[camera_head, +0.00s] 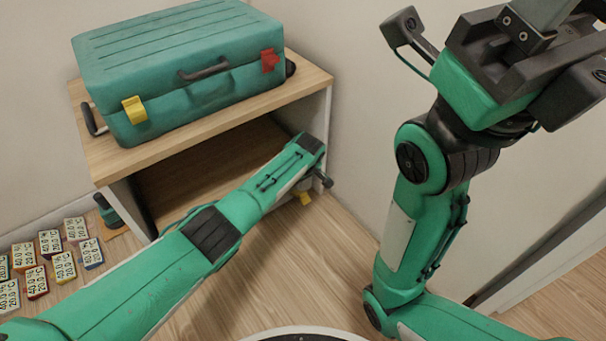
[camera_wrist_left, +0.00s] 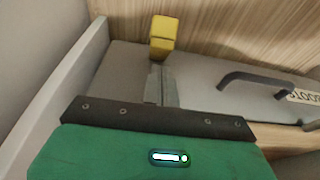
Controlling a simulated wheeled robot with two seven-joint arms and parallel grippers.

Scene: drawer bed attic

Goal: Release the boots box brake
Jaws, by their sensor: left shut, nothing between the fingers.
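The boots box (camera_wrist_left: 205,85) shows in the left wrist view as a grey panel with a dark arched handle (camera_wrist_left: 262,80) and a partly visible label (camera_wrist_left: 303,97) at the right edge. A yellow brake piece (camera_wrist_left: 162,36) stands at its far edge. My left gripper (camera_wrist_left: 160,84) is shut and empty, its fingertips just short of the yellow piece in the picture; I cannot tell if they touch. In the head view a yellow bit (camera_head: 305,198) shows below my left wrist, which hides most of the box. My right gripper (camera_head: 540,15) is raised at the upper right, its tips cut off.
A green suitcase (camera_head: 185,65) with yellow and red latches lies on the wooden bench (camera_head: 215,128). Several small labelled cards (camera_head: 50,243) lie on the floor at the left. A pale panel (camera_wrist_left: 62,95) borders the box on the left in the wrist view.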

